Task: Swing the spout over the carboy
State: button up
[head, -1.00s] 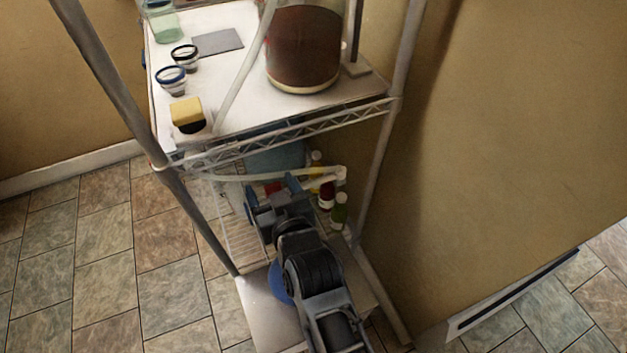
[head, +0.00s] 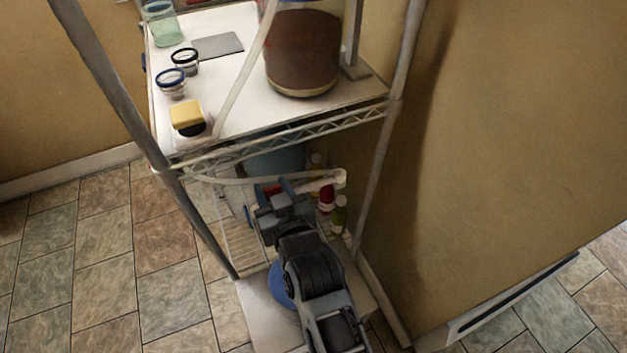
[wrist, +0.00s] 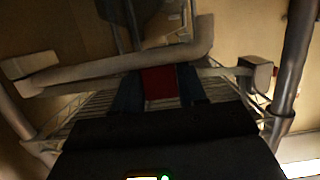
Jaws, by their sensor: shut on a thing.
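My gripper (head: 274,189) is at the lower level of the wire rack, its blue fingers shut on a small red piece (wrist: 160,83). The red piece lies just in front of a pale bar, apparently the spout (wrist: 120,68), which crosses the wrist view. A large glass vessel of brown liquid (head: 303,50) stands on the upper shelf.
A pale hose (head: 243,78) runs down the upper shelf (head: 225,105). Small jars (head: 171,84) and a yellow-topped item (head: 187,118) stand there. Bottles (head: 339,213) stand right of my gripper. Rack posts (head: 376,185) flank the lower level; a wall is at right.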

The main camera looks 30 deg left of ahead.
jog(key=shift+s+a, duration=0.15)
jog(key=shift+s, duration=0.1)
jog(key=shift+s+d+f+n+g+b, duration=0.2)
jog(key=shift+s+d+n+g+b, duration=0.25)
jog(key=shift+b, duration=0.45)
jog(key=shift+s+d+r+y, duration=0.15)
jog(key=shift+s+d+y, duration=0.15)
jog(key=shift+y, duration=0.1)
jog(key=shift+o, duration=0.2)
